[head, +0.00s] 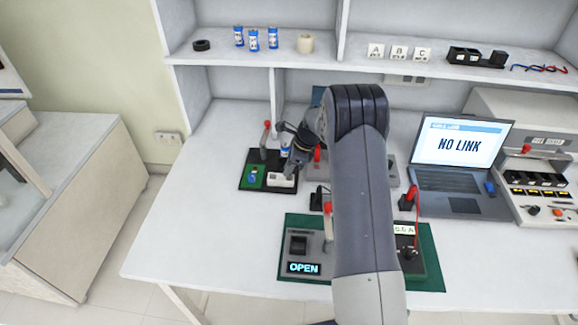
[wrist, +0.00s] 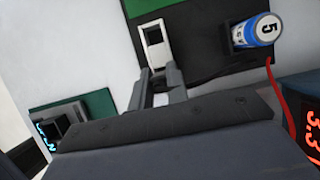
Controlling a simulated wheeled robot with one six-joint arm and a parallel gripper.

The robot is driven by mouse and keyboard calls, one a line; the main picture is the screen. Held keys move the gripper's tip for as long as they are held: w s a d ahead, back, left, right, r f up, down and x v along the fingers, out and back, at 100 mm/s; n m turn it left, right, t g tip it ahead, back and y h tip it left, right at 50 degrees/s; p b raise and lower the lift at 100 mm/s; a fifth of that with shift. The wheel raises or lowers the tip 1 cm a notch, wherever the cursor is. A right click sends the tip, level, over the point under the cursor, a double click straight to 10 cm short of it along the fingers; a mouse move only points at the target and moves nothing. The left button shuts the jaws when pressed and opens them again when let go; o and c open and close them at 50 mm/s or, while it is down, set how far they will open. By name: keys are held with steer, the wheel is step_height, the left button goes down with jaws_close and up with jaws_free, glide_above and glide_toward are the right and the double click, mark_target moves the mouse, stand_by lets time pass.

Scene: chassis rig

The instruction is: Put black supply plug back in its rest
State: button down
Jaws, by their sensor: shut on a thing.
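My gripper (head: 289,168) is at the black and green mat (head: 250,185) on the left of the bench, just over a white block (head: 283,182). In the wrist view, the two fingers (wrist: 158,82) are close together at the near end of this white block (wrist: 153,40), which has a dark square opening. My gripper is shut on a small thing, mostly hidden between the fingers. I cannot make out a black supply plug there or tell whether the thing touches the block. I cannot pick out the plug's rest for certain.
A green board (head: 428,270) with an OPEN display (head: 303,268) is nearer. A laptop (head: 462,160) reads NO LINK. The bench's left front is clear.

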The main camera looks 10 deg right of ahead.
steer(key=shift+f+b, duration=0.55)
steer(key=shift+f, duration=0.55)
steer(key=c, duration=1.3)
jaws_free()
steer(key=v, duration=1)
steer(key=shift+d+r+b, duration=0.15)
steer(key=shift+r+b, duration=0.2)
steer(key=shift+b, duration=0.1)
